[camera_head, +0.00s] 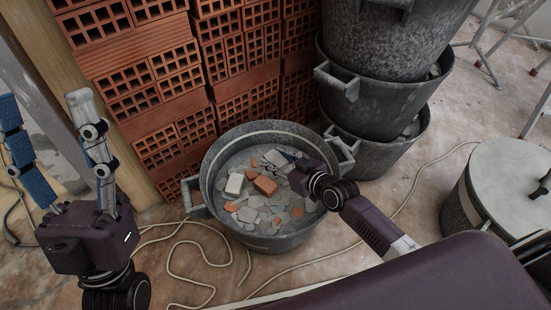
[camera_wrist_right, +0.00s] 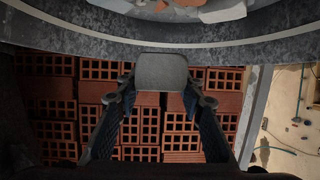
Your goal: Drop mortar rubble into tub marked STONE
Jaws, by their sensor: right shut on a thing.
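My right gripper (camera_head: 284,160) reaches over the open grey tub (camera_head: 211,160) from the right. In the right wrist view, the gripper (camera_wrist_right: 160,92) is shut on a grey, rounded-square piece of mortar rubble (camera_wrist_right: 161,72), held between its fingertips. That piece appears in front of the tub's rim (camera_wrist_right: 225,45); its height above the tub is hard to tell. In the head view, the gripper mostly hides it. The tub holds grey shards, orange brick bits and a pale block (camera_head: 234,183). No STONE marking is readable. My left gripper (camera_head: 50,110) is open and empty at the left.
Hollow red bricks (camera_head: 150,85) are stacked behind the tub. Stacked grey tubs (camera_head: 375,100) stand at the back right. A lidded container (camera_head: 512,175) stands at the right. A pale cable (camera_head: 190,250) loops across the floor around the tub.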

